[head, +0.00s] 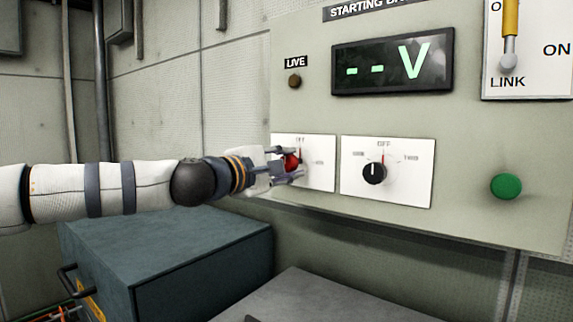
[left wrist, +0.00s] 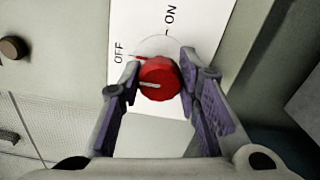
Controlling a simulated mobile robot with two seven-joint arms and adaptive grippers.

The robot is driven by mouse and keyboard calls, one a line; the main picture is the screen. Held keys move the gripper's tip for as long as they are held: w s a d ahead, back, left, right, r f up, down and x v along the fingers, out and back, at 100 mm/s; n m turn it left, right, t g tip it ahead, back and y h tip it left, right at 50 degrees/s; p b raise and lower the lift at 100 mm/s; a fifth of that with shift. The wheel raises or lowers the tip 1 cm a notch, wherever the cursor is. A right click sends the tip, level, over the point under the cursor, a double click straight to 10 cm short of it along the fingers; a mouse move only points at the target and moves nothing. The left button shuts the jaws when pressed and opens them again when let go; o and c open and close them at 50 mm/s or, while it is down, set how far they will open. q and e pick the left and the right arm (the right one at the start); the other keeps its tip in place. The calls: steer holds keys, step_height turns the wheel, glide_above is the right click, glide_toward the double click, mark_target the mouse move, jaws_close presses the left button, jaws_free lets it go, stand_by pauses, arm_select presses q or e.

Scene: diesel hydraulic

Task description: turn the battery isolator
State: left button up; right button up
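The battery isolator is a red round knob (head: 292,162) on a white plate (head: 319,165) low on the panel's left. In the left wrist view the red knob (left wrist: 158,79) has a pale line on its face, pointing left. The plate there reads OFF at upper left and ON at upper right, with a red tick beside OFF. My left gripper (head: 294,165) reaches in from the left, one finger on each side of the knob. In the left wrist view its fingertips (left wrist: 159,72) lie close to the knob's edges; I cannot tell if they touch. My right gripper is not in view.
A black selector knob (head: 374,171) on a second plate sits just right. A green button (head: 506,186), a voltage display (head: 393,61) showing dashes, and a yellow-handled LINK switch (head: 510,30) share the panel. A dark metal box (head: 170,250) stands below my left arm.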

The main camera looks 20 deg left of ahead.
arm_select(q)
steer(key=o, duration=0.4)
steer(key=v, duration=1.2)
